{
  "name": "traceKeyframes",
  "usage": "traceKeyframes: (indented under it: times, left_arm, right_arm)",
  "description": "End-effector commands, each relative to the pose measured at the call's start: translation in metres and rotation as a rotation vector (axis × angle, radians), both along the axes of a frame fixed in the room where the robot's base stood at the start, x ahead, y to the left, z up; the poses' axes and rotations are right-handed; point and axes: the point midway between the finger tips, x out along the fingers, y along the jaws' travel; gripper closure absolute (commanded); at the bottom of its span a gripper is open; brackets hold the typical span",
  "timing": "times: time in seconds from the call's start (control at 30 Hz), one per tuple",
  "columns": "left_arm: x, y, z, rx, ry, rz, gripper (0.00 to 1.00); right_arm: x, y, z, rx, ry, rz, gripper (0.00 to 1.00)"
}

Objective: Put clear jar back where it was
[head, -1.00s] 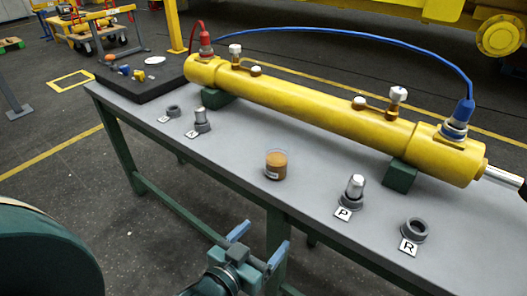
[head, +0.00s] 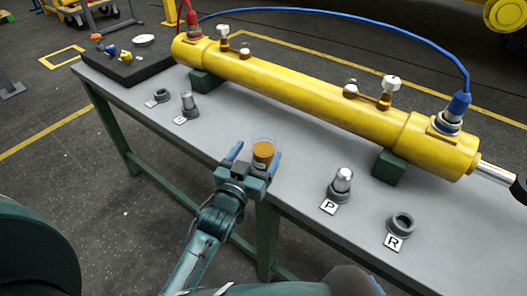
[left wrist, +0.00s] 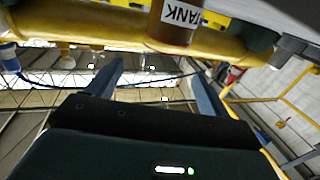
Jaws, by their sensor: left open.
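The clear jar (head: 263,154), with amber-brown contents, stands upright on the grey bench near its front edge. Contact is not visible. My right gripper is not in view.
A yellow cylinder (head: 310,95) lies on green blocks behind the jar, with a blue hose (head: 370,22). Plates marked P (head: 329,207) and R (head: 394,242) stand right with fittings. A dark mat (head: 125,66) with small parts lies far left. Bench around the jar is clear.

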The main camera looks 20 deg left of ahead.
Motion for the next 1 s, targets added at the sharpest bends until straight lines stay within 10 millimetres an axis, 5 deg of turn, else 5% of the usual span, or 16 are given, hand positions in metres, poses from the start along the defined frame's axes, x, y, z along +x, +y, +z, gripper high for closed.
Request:
traceKeyframes:
  times: [0.3,0.63,1.0]
  left_arm:
    - [0.043,-0.001,-0.005,0.001,-0.003,0.0,0.2]
    - [0.051,-0.002,-0.006,0.0,0.0,0.0,0.2]
    - [0.051,-0.002,-0.006,0.001,0.0,0.0,0.5]
  right_arm:
    - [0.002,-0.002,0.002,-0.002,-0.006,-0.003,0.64]
    - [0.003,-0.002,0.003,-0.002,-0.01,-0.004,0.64]
    - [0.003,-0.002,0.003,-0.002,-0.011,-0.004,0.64]
